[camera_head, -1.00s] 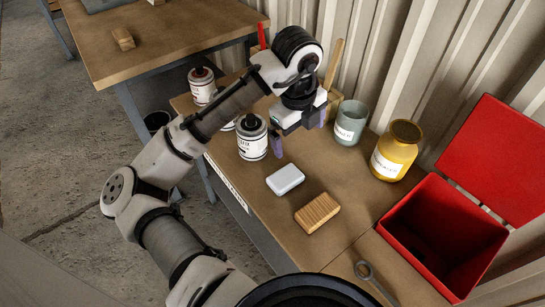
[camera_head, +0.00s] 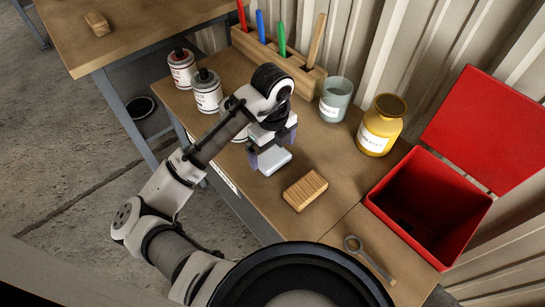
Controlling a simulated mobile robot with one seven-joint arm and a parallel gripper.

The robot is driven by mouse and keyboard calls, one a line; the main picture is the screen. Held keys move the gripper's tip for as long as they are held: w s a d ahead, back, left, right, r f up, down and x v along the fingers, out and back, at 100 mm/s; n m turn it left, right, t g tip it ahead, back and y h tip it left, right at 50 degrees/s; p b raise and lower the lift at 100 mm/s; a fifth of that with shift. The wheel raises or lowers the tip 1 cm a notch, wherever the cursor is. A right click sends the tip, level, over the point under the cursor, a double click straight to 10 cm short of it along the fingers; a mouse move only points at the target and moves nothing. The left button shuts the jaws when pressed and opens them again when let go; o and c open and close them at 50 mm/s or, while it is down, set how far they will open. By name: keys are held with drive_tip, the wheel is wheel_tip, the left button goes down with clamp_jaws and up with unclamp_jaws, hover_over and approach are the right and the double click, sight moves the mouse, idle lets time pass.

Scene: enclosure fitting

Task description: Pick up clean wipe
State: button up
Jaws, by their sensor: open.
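A pale, light-blue rounded pad (camera_head: 275,162), which I take to be the clean wipe, lies flat on the wooden bench. My gripper (camera_head: 271,151) is open and right over the pad, with a finger at its left end and a finger at its right end. The gripper body hides the pad's far part. I cannot tell whether the fingers touch it or the bench.
A striped wooden block (camera_head: 305,190) lies close in front. Cans (camera_head: 207,92), a grey-green jar (camera_head: 336,100), a yellow jar (camera_head: 381,126) and a pen rack (camera_head: 275,62) stand behind. An open red box (camera_head: 430,205) and a wrench (camera_head: 367,257) are to the right.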

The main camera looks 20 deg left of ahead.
sight(273, 156)
drive_tip(key=shift+f, duration=1.3)
drive_tip(key=c, duration=0.9)
wheel_tip(273, 156, up, 20)
drive_tip(key=shift+p, duration=0.3)
drive_tip(key=o, duration=0.4)
drive_tip(key=c, duration=0.3)
